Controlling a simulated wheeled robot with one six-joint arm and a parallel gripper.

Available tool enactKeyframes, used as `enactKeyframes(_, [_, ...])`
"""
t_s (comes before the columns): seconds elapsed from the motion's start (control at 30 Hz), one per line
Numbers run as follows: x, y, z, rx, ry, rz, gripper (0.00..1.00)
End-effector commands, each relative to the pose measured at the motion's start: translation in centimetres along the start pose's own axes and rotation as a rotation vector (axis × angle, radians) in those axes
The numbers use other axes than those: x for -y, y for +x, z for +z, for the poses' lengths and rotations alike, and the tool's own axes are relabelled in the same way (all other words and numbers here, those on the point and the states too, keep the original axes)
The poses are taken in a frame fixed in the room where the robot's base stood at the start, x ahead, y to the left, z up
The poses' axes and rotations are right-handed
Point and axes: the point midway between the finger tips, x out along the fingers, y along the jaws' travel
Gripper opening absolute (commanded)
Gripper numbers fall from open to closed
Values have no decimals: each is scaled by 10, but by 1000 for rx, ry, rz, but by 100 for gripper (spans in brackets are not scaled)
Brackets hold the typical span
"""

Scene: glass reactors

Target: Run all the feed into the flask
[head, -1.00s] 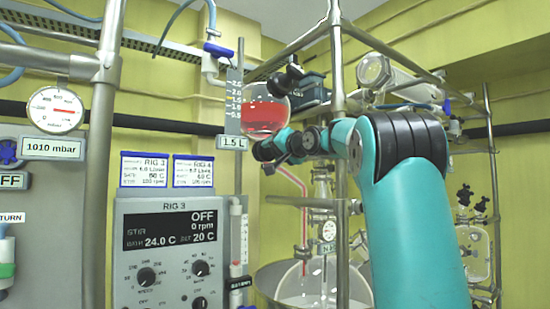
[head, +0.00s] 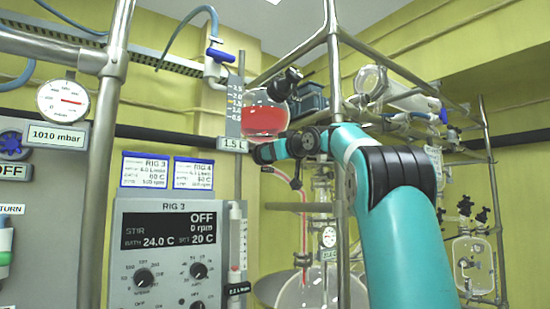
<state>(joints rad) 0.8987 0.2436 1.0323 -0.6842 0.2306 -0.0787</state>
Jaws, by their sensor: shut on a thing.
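My gripper (head: 262,153) is just under the bulb, small and dark. It is shut at the feed tap, which its jaws and wrist hide. Below it, a tube with red liquid (head: 304,215) runs down towards the glass flask (head: 322,292) at the lower middle. The flask is cut by the lower edge and looks mostly clear. The tap's angle cannot be seen.
A steel post (head: 334,75) stands close to my arm. The RIG 3 control box (head: 165,268) shows stir OFF, 0 rpm, bath 24.0 C. A gauge (head: 63,101) reads above a 1010 mbar label. A glass condenser (head: 395,90) lies behind right.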

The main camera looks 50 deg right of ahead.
Motion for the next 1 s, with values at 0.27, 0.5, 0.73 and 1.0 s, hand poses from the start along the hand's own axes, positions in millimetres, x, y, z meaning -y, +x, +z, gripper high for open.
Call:
enactKeyframes(0.27, [0,1,4,4,-262,-2,29])
enactKeyframes(0.5, [-1,1,4,5,-488,-2,29])
enactKeyframes(0.73, [-1,1,3,4,-707,-3,29])
enactKeyframes(1.0, [-2,1,3,4,-964,-3,29])
